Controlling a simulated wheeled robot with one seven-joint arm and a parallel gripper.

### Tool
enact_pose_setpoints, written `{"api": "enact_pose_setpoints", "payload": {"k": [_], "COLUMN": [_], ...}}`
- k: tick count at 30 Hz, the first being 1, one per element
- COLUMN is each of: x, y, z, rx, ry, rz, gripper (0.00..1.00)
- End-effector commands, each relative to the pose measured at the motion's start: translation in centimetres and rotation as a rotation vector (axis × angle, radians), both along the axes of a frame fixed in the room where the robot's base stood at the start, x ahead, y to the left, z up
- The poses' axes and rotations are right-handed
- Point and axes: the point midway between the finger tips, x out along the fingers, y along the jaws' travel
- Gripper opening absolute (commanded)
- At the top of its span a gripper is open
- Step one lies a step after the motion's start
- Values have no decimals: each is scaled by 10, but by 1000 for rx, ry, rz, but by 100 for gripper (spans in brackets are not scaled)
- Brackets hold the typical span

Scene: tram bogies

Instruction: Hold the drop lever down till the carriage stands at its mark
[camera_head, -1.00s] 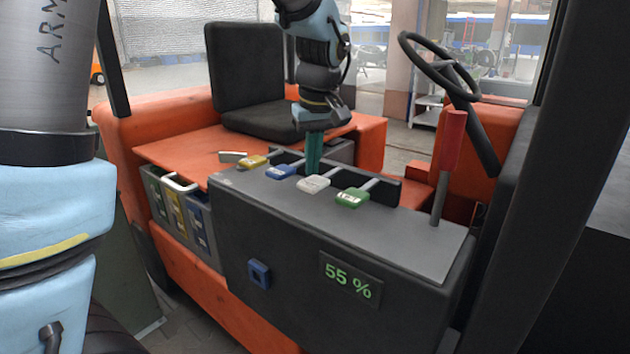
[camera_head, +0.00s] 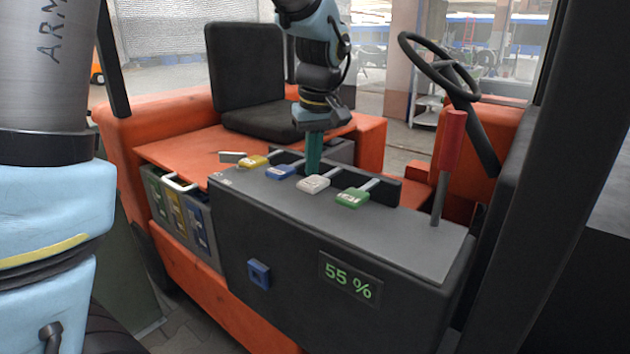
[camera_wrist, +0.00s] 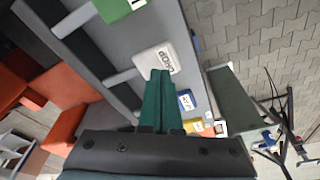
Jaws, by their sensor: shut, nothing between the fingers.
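The drop lever is the white paddle (camera_head: 314,184) marked DROP on the dark console; it also shows in the wrist view (camera_wrist: 154,59). My gripper (camera_head: 314,170) is shut, its green fingers pointing down at the drop lever, between it and the blue lever. In the wrist view the fingertips (camera_wrist: 160,74) overlap the edge of the white paddle. I cannot tell whether they touch or press it. The display (camera_head: 349,276) on the console front reads 55 %. I make out no carriage or mark.
Yellow (camera_head: 254,161), blue (camera_head: 281,172) and green (camera_head: 353,199) levers stand in the same row. A red-handled lever (camera_head: 451,141) rises at the console's right end. A blue button (camera_head: 259,273) is on the front. A black seat (camera_head: 246,66) and steering wheel (camera_head: 437,66) are behind.

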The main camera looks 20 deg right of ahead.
Motion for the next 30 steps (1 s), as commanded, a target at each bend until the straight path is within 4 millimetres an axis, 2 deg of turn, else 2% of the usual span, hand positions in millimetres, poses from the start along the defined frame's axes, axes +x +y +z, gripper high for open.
{"api": "enact_pose_setpoints", "payload": {"k": [11, 30], "x": [0, 0], "y": [0, 0], "z": [-3, -25], "rx": [0, 0], "ry": [0, 0], "rz": [0, 0], "gripper": [0, 0]}}
